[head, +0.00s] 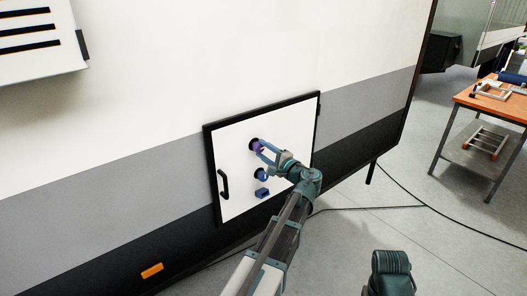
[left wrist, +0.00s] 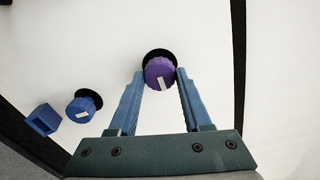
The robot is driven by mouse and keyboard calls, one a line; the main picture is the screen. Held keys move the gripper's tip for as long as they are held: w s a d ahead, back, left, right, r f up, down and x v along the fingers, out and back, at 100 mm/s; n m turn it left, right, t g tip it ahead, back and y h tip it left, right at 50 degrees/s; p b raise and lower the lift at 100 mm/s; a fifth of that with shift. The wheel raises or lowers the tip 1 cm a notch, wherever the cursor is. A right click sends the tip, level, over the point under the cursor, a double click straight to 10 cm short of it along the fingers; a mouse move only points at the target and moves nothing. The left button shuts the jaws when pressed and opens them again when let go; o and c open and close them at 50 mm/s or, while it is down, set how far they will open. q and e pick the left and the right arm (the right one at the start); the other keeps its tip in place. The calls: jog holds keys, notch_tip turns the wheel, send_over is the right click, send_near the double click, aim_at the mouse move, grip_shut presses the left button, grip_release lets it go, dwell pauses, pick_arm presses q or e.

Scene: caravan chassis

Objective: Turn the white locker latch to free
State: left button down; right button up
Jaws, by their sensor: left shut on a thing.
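The white locker door (head: 237,160) with a black frame sits in the side of the caravan. On it is a round purple knob (head: 255,146) on a black disc; in the left wrist view the purple knob (left wrist: 158,68) has a white mark pointing toward my gripper. My left gripper (head: 262,147) is shut on the purple knob, with one finger on each side; the fingers also show in the left wrist view (left wrist: 160,78). Below it are a blue knob (head: 261,175) with a white mark and a blue block (head: 262,193). My right gripper is not in view.
A black handle (head: 223,184) stands out at the door's left side. An orange marker (head: 152,270) is low on the caravan wall. An orange-topped workbench (head: 505,100) stands at the right. A dark cable (head: 385,208) lies on the open grey floor.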

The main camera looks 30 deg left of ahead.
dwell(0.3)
pick_arm(q)
jog(key=shift+c, duration=1.7)
grip_release()
jog(key=v, duration=1.4)
jog(key=shift+f, duration=0.15)
jog(key=s+d+f+n+g+h, duration=0.25)
jog(key=s+d+f+h, duration=0.4)
jog(key=f, duration=0.35)
jog(key=s+d+f+n+g+h, duration=0.1)
jog(key=s+d+f+g+h, duration=0.3)
jog(key=s+d+f, duration=0.45)
jog(key=s+d+f+h, duration=0.3)
jog(key=s+d+h, duration=0.2)
jog(key=s+d, duration=0.1)
jog(key=shift+s+d+g, duration=0.2)
jog(key=shift+d+g, duration=0.15)
jog(key=shift+d, duration=0.5)
